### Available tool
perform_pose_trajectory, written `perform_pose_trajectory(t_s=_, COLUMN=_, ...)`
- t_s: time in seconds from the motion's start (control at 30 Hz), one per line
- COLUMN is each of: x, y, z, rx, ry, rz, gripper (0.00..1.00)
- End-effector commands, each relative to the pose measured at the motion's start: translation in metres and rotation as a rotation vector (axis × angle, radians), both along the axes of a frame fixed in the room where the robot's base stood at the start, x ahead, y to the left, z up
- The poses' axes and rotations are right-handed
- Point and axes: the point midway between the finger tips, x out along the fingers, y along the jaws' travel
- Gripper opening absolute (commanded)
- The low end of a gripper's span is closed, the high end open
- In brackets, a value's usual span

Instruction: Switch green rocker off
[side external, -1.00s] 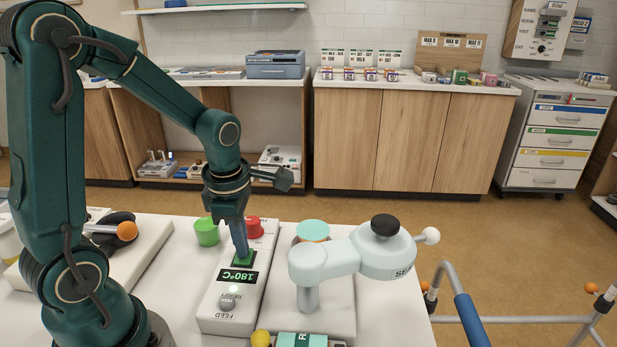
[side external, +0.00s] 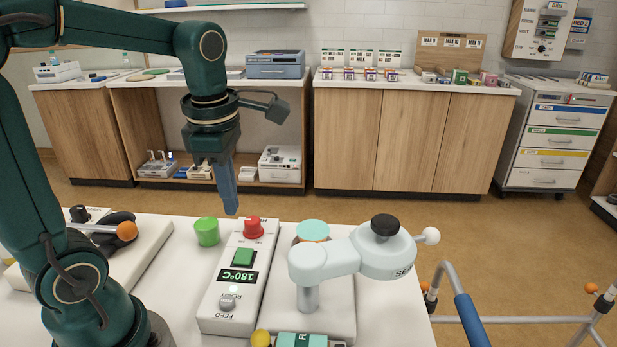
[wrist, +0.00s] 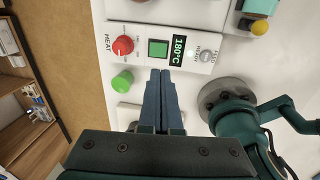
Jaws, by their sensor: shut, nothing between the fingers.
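The green rocker (side external: 244,258) is a square switch on a white control box (side external: 213,313), above a lit display (side external: 237,277) reading 180°C. It also shows in the wrist view (wrist: 158,48), next to the display, which is lit there too. My gripper (side external: 231,212) is shut and empty, pointing down. It is raised above the far end of the box, clear of the rocker. In the wrist view the closed fingertips (wrist: 160,72) appear just below the rocker. I cannot tell the rocker's tilt.
A red HEAT knob (side external: 253,228) and a grey FEED knob (side external: 227,303) sit on the same box. A loose-looking green cylinder (side external: 207,232) stands left of it. A pale sealer-like arm (side external: 350,255) with a black knob stands close on the right.

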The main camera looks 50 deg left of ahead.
Motion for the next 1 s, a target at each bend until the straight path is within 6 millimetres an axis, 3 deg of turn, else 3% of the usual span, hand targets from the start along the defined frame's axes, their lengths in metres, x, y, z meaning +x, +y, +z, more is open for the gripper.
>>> perform_pose_trajectory(t_s=0.1, x=-0.001, y=-0.002, z=0.017, rx=0.001, ry=-0.004, rz=0.000, gripper=0.00)
perform_pose_trajectory(t_s=0.3, x=-0.004, y=-0.004, z=0.030, rx=0.000, ry=0.000, rz=0.001, gripper=0.00)
perform_pose_trajectory(t_s=0.67, x=-0.004, y=-0.004, z=0.031, rx=0.000, ry=0.000, rz=0.001, gripper=0.00)
perform_pose_trajectory(t_s=0.8, x=0.008, y=0.001, z=0.032, rx=0.034, ry=-0.038, rz=-0.001, gripper=0.00)
perform_pose_trajectory(t_s=1.0, x=0.008, y=0.002, z=0.032, rx=0.037, ry=-0.042, rz=0.000, gripper=0.00)
